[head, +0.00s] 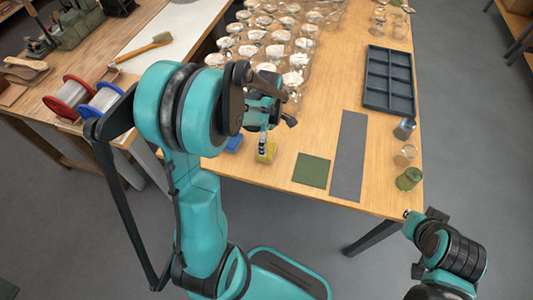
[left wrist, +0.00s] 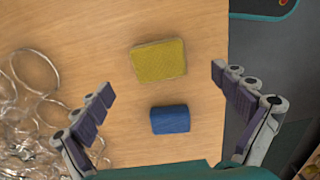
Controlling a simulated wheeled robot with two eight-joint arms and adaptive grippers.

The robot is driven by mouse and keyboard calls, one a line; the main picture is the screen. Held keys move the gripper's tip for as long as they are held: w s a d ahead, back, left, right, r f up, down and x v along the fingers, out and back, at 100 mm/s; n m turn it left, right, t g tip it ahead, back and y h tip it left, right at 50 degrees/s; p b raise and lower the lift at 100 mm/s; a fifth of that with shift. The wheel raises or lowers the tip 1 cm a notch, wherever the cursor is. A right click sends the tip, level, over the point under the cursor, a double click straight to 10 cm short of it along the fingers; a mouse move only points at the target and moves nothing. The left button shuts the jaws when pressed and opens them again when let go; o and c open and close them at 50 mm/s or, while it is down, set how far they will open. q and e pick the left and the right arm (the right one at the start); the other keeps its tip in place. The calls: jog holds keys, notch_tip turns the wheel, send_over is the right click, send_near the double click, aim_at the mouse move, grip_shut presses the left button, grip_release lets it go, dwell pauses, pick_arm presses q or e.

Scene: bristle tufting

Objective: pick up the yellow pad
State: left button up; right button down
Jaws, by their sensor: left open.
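The yellow pad (head: 267,152) lies on the wooden table near its front edge in the head view, partly covered by my left gripper (head: 264,128). In the left wrist view the yellow pad (left wrist: 159,60) lies flat, textured on top, beyond and between the open fingers of my left gripper (left wrist: 164,92). A blue pad (left wrist: 170,120) lies beside it, nearer the gripper's palm. The left gripper is open and empty above the table. My right arm shows at the lower right of the head view, with its gripper's fingers not clear, off the table's front corner.
Many clear glass vessels (head: 280,37) crowd the table behind the left gripper. A green mat (head: 311,170), a grey strip (head: 349,155) and a dark compartment tray (head: 389,79) lie to the right. Small jars (head: 408,179) stand near the right edge. Two wire spools (head: 69,95) sit left.

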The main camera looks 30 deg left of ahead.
pick_arm(q)
jog(key=f+b, duration=0.1)
jog(key=f, duration=0.1)
jog(key=f+b, duration=0.1)
jog(key=f, duration=0.2)
jog(key=f+b, duration=0.1)
jog(key=f, duration=0.1)
jog(key=shift+w+a+f+b, duration=0.1)
jog(key=shift+a+f+b, duration=0.2)
jog(key=shift+a+f, duration=0.1)
jog(key=shift+r, duration=0.15)
jog(key=c, duration=1.1)
jog(key=shift+r, duration=0.1)
notch_tip(320, 180, up, 5)
jog(key=p, duration=0.2)
jog(key=shift+d+f+p, duration=0.1)
jog(key=shift+f+p, duration=0.1)
jog(key=shift+p, duration=0.15)
jog(key=d+r+p, duration=0.1)
jog(key=d+r, duration=0.1)
jog(key=d, duration=0.2)
jog(key=d+r+p, duration=0.1)
jog(key=d+r, duration=0.1)
jog(key=d, duration=0.1)
jog(key=d+r+p, duration=0.1)
jog(key=d+r, duration=0.1)
jog(key=d, duration=0.2)
jog(key=shift+d+r, duration=0.1)
jog(key=shift+d, duration=0.2)
